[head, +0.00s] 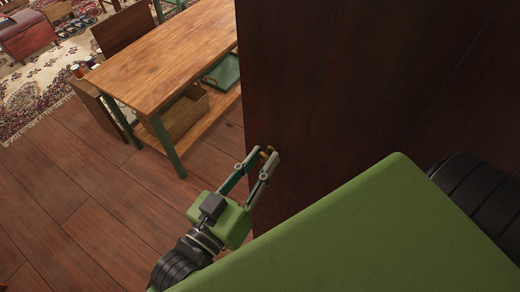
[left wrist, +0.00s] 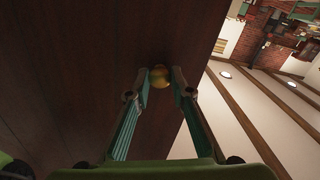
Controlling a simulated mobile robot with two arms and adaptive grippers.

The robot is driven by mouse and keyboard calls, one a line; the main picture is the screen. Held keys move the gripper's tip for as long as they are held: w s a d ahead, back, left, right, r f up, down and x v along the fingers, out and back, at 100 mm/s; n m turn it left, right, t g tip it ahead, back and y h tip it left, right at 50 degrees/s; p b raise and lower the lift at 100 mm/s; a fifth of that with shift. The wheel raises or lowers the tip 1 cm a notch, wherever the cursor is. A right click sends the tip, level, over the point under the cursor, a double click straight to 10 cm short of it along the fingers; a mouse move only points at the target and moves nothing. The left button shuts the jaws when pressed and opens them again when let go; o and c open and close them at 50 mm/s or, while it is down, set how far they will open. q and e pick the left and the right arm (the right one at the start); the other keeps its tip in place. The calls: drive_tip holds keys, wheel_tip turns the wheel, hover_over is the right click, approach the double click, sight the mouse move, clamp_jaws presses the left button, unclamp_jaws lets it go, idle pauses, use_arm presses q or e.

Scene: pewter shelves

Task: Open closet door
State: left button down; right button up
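The closet door (head: 340,90) is a large dark brown wooden panel filling the upper right of the head view. It also fills the left and middle of the left wrist view (left wrist: 70,70). A small round brass knob (left wrist: 160,76) sits on it near its edge. My left gripper (head: 264,156) is at the knob, with one finger on each side. The knob is partly hidden by the fingers in the head view. My right gripper is not in view.
A wooden table (head: 160,62) with green legs stands left of the door. Its lower shelf holds a wicker basket (head: 180,116) and a green tray (head: 226,72). A patterned rug (head: 35,95) lies farther left. The plank floor (head: 85,210) in front of the table is clear.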

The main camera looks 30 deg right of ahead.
use_arm(q)
drive_tip(key=c, duration=1.8)
unclamp_jaws()
drive_tip(key=v, duration=1.2)
drive_tip(key=shift+w, duration=0.1)
